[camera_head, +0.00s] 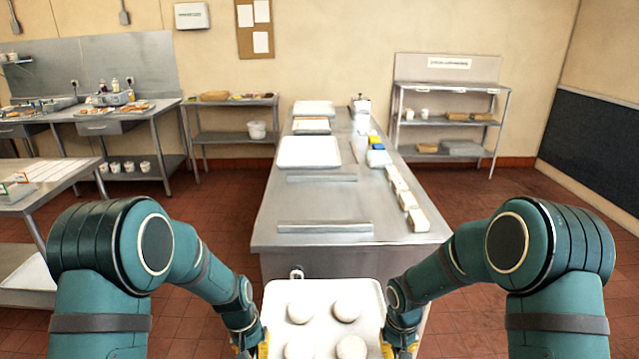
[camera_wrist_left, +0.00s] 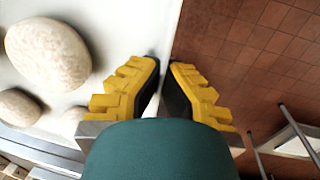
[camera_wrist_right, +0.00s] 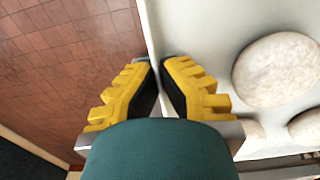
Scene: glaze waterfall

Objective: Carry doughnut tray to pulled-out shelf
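The doughnut tray (camera_head: 322,326) is white, with several pale round doughnuts on it, one of them (camera_head: 347,310) near its right side. It is held in front of me at the bottom of the head view. My left gripper (camera_wrist_left: 164,76) is shut on the tray's left rim, and its yellow fingers also show in the head view (camera_head: 254,346). My right gripper (camera_wrist_right: 157,72) is shut on the tray's right rim, and it shows at the bottom of the head view (camera_head: 392,348). The tray's near edge is cut off. I cannot make out a pulled-out shelf.
A long steel table (camera_head: 340,240) stands straight ahead, with white trays (camera_head: 309,152) and a row of small white containers (camera_head: 407,199) on it. A steel rack (camera_head: 450,118) stands at the back right. A side table (camera_head: 48,185) is at the left.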

